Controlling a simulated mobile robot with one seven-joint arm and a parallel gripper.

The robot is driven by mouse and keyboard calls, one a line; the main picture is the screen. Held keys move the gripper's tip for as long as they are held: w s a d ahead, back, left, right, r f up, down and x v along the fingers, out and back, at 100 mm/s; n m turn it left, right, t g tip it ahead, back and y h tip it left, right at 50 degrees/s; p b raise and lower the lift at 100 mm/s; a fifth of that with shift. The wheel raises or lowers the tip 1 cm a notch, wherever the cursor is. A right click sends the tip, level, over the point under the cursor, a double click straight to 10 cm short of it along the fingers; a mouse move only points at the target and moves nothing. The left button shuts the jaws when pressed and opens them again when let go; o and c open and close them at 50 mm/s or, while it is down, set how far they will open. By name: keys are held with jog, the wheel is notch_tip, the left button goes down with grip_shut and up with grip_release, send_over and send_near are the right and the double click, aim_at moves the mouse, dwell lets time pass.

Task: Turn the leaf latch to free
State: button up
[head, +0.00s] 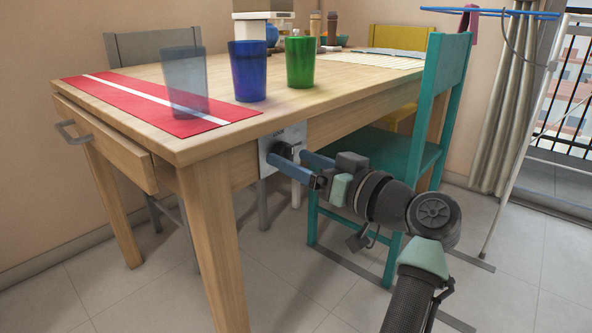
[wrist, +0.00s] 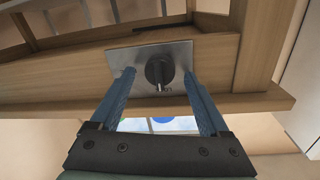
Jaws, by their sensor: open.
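The leaf latch is a dark round knob (head: 281,149) on a light metal plate (head: 264,142) fixed to the table's side below the top. In the wrist view the knob (wrist: 159,69) sits near the middle of the plate (wrist: 122,58), with a short pale mark or pin at its lower edge. My gripper (head: 287,158) is open, with its blue fingers pointing at the plate. In the wrist view my gripper (wrist: 158,78) has one finger on each side of the knob, with gaps between. I cannot tell if the fingertips reach beside it or stop short.
The wooden table (head: 330,92) bears a blue cup (head: 247,71), a green cup (head: 299,62) and a translucent cup (head: 186,85) on a red runner (head: 110,90). A teal chair (head: 440,95) stands close beside my arm. A drawer (head: 105,142) juts out at left.

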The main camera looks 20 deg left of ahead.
jog(key=shift+w+a+r, duration=0.1)
jog(key=shift+w+a, duration=0.05)
jog(key=shift+a, duration=0.15)
grip_shut()
